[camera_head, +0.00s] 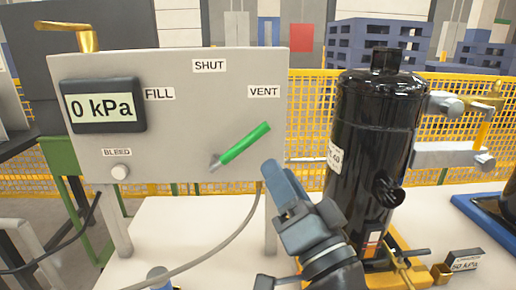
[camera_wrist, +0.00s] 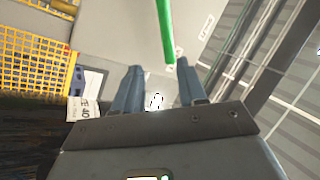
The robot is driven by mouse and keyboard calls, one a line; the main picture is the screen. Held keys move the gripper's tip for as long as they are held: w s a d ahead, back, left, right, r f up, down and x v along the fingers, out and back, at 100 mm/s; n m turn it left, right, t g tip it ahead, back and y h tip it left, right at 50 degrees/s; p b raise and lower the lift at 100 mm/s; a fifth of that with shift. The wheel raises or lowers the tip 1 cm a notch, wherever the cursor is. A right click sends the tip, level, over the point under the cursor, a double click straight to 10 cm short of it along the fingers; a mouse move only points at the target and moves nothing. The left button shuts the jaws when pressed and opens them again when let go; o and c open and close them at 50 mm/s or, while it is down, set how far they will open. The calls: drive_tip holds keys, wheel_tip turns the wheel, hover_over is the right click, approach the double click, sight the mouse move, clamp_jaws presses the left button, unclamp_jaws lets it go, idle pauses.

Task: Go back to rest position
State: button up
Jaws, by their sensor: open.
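My gripper (camera_head: 275,182) is in front of the grey panel (camera_head: 190,80), just right of and below the green lever handle (camera_head: 243,144). In the wrist view my gripper (camera_wrist: 158,78) has its two fingers apart, with the green handle (camera_wrist: 166,35) ahead, its near end by the right fingertip. Whether they touch is not clear. The handle slants up to the right, toward the VENT label (camera_head: 264,91). The gauge (camera_head: 102,105) reads 0 kPa. FILL and SHUT labels and a BLEED knob (camera_head: 120,172) are also on the panel.
A black compressor cylinder (camera_head: 372,140) stands close to the right of my arm, on a yellow base. A grey hose (camera_head: 215,250) runs below the panel. A small block marked 50 kPa (camera_head: 465,262) lies at right. Yellow mesh fencing (camera_head: 310,110) stands behind.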

drive_tip(key=s+d+f+g+h+p, duration=0.1)
drive_tip(key=s+d+f+h, duration=0.25)
drive_tip(key=s+f, duration=0.45)
drive_tip(key=s+d+f+g+h+p, duration=0.1)
drive_tip(key=s+d+f+g+h, duration=0.1)
drive_tip(key=s+d+f, duration=0.55)
drive_tip(key=s+d+r+n+g+h+p, duration=0.1)
drive_tip(key=s+n, duration=0.1)
drive_tip(key=s, duration=0.9)
drive_tip(key=s+d+r+n+g+h+p, duration=0.1)
drive_tip(key=s+d+n+g, duration=0.1)
drive_tip(key=s, duration=1)
drive_tip(key=shift+d+n+g+p, duration=0.2)
drive_tip(key=shift+n+g+p, duration=0.1)
drive_tip(key=shift+n+p, duration=0.1)
drive_tip(key=shift+s, duration=0.1)
idle(2.0)
